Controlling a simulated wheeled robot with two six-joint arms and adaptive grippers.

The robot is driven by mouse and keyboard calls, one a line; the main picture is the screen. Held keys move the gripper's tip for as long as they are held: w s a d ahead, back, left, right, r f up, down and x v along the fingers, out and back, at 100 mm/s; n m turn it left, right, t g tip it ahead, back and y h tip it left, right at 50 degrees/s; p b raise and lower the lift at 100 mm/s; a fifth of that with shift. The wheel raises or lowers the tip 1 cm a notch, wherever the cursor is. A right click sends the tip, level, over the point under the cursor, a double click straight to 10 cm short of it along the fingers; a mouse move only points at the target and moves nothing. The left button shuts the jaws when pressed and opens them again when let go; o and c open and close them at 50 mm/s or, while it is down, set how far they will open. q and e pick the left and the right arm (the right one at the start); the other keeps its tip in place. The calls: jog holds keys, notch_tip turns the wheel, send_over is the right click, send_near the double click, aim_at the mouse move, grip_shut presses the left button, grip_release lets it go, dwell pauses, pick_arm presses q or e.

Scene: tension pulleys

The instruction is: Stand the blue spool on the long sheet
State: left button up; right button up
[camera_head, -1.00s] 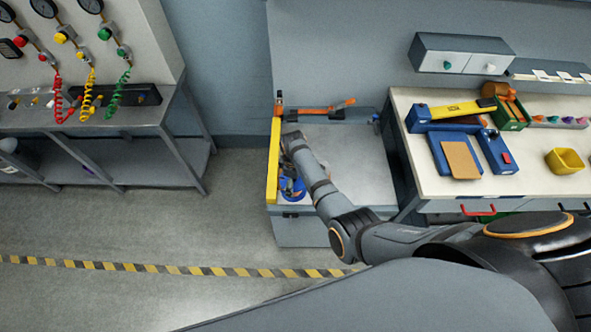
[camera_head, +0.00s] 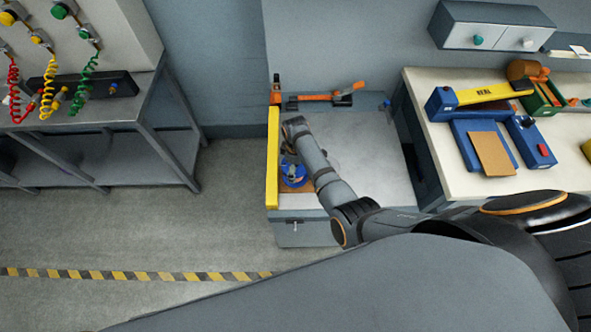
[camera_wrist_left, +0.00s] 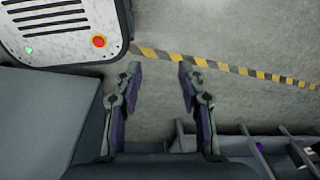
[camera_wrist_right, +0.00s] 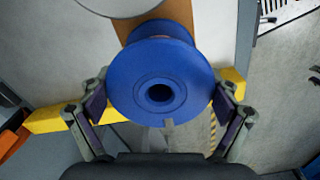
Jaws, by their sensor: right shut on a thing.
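The blue spool (camera_wrist_right: 160,80) shows one flange and its centre hole to the right wrist camera. My right gripper (camera_wrist_right: 162,95) is shut on it, with a finger at each side. In the head view the spool (camera_head: 293,177) is at the front left of the grey table, partly hidden by my right arm. A brown strip (camera_wrist_right: 140,26), seemingly the long sheet, runs beneath or behind the spool; I cannot tell whether they touch. Its near part (camera_head: 285,190) shows in the head view. My left gripper (camera_wrist_left: 158,75) is open and empty over the floor.
A yellow bar (camera_head: 272,160) lines the table's left edge. An orange and black clamp (camera_head: 325,97) lies at its back. The middle of the grey table (camera_head: 365,150) is clear. A workbench (camera_head: 440,170) with blue fixtures stands to the right.

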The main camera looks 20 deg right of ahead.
notch_tip(320, 180, down, 2)
jog(key=shift+w+f+b, duration=0.1)
jog(key=shift+f+b, duration=0.1)
jog(key=shift+b, duration=0.2)
jog(key=shift+r, duration=0.2)
jog(key=o, duration=1.4)
jog(key=shift+f, duration=0.15)
pick_arm(q)
jog(key=shift+w+f, duration=0.9)
jog(key=shift+w, duration=0.1)
pick_arm(e)
jog(key=shift+o, duration=0.8)
pick_arm(q)
notch_tip(320, 180, up, 12)
jog(key=p, duration=1.2)
jog(key=shift+w, duration=0.15)
pick_arm(e)
notch_tip(320, 180, up, 12)
jog(key=shift+r, duration=0.2)
